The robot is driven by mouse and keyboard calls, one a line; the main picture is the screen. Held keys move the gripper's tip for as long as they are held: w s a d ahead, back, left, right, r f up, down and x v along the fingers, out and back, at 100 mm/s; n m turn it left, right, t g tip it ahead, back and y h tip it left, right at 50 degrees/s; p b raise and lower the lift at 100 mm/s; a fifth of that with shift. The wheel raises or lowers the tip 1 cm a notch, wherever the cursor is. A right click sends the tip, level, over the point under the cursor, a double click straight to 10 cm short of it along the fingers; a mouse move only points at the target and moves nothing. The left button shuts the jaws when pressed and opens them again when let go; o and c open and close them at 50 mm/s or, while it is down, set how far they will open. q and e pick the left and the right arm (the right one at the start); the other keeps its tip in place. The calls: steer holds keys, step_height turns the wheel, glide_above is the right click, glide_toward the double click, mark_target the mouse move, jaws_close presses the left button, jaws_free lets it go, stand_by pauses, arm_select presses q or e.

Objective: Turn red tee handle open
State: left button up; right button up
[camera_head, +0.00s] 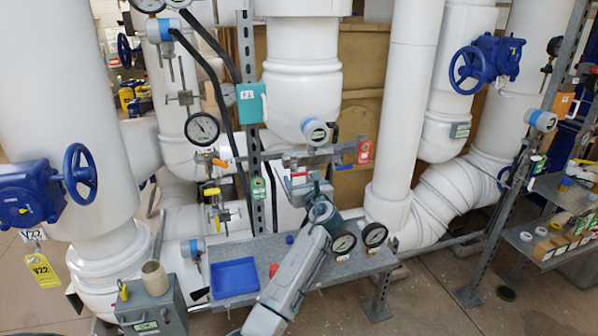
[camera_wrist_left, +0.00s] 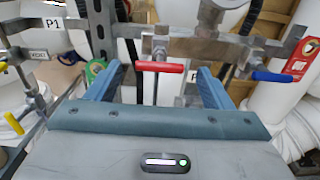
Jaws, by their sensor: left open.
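The red tee handle (camera_wrist_left: 160,67) is a short horizontal red bar on a metal stem below a pipe fitting. In the left wrist view it lies between the two blue fingers of my left gripper (camera_wrist_left: 158,80), with room on both sides. In the head view the red handle (camera_head: 299,174) shows small, just beyond my left gripper (camera_head: 308,182). The left gripper is open, and its fingers do not appear to touch the handle. The fingers partly cover the handle's surroundings in the head view. My right gripper is in neither view.
A blue lever (camera_wrist_left: 273,76) and a red tag (camera_wrist_left: 302,58) are right of the handle. A green round tag (camera_wrist_left: 95,69) is close to the left finger. Below my arm, a shelf holds a blue tray (camera_head: 234,278) and gauges (camera_head: 344,243). A metal upright (camera_head: 248,110) stands left.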

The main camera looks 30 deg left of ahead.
mark_target(300, 175)
arm_select(q)
steer(key=x, duration=0.3)
steer(key=shift+w+a, duration=0.35)
steer(key=c, duration=1)
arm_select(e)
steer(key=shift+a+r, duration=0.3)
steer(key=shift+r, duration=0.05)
